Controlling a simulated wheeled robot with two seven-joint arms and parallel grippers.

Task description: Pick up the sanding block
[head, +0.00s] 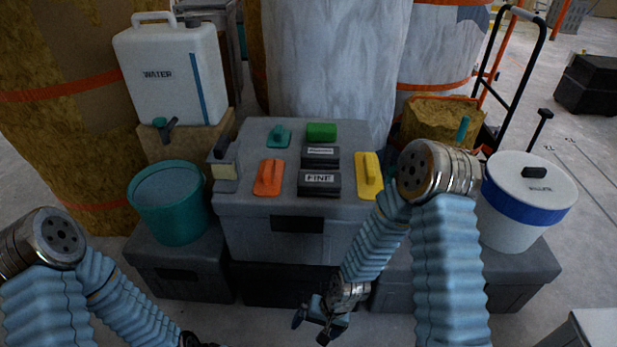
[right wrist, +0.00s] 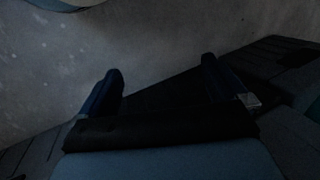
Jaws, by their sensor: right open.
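A dark block labelled FINE (head: 319,183) lies on top of the grey case (head: 260,235) in the head view. A second dark block (head: 320,155) with a label too small to read lies just behind it. Both look like sanding blocks. My right gripper (head: 313,325) is low in front of the case, apart from both blocks. In the right wrist view its two fingers (right wrist: 160,82) are spread with nothing between them. My left gripper (head: 192,341) barely shows at the bottom edge; its fingers are cut off.
Around the blocks lie an orange float (head: 269,178), a yellow float (head: 368,175), a teal tool (head: 279,136) and a green block (head: 321,131). A teal bucket (head: 172,210) stands left, a white bucket (head: 505,225) right. A water canister (head: 180,75) stands behind left.

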